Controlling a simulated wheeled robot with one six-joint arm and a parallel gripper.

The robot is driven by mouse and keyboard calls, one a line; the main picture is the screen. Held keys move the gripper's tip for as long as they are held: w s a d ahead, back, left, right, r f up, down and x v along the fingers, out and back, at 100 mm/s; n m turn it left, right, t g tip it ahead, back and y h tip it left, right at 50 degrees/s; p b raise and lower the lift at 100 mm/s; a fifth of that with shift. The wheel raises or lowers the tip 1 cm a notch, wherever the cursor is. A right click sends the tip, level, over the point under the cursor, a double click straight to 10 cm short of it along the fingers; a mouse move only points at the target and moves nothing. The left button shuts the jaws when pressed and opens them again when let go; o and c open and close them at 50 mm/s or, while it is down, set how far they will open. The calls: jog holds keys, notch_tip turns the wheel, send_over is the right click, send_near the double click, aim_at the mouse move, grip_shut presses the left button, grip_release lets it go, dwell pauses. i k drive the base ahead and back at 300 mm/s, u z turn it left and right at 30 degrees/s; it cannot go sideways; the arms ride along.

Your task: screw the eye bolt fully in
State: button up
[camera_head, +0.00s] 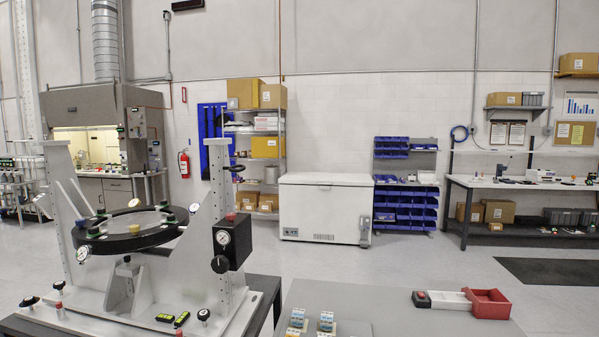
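The mirror fixture (165,290) stands on a dark bench at the lower left. It has two upright grey side plates and a black ring (130,240) held level between them. Small coloured knobs and round dials sit around the ring. A small ring-like piece (134,203) shows at the ring's far edge; it is too small to tell whether it is the eye bolt. A dark fitting (234,169) sits at the top of the right plate, its shape unclear. I cannot pick out the eye bolt for sure. My gripper is not in view.
A black box with a dial (232,242) juts from the right plate. A grey table (380,310) at the front holds small blocks (298,318) and a red tray (489,304). A white chest freezer (326,208) stands at the back wall. Open floor lies between.

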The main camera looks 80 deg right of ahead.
aim_at(242, 167)
jog(key=k, duration=0.4)
jog(key=z, duration=2.35)
jog(key=k, duration=1.25)
jog(key=u, duration=0.3)
jog(key=i, duration=0.55)
jog(key=u, duration=0.8)
jog(key=i, duration=0.95)
jog(key=z, duration=0.65)
jog(key=i, duration=0.45)
jog(key=z, duration=0.3)
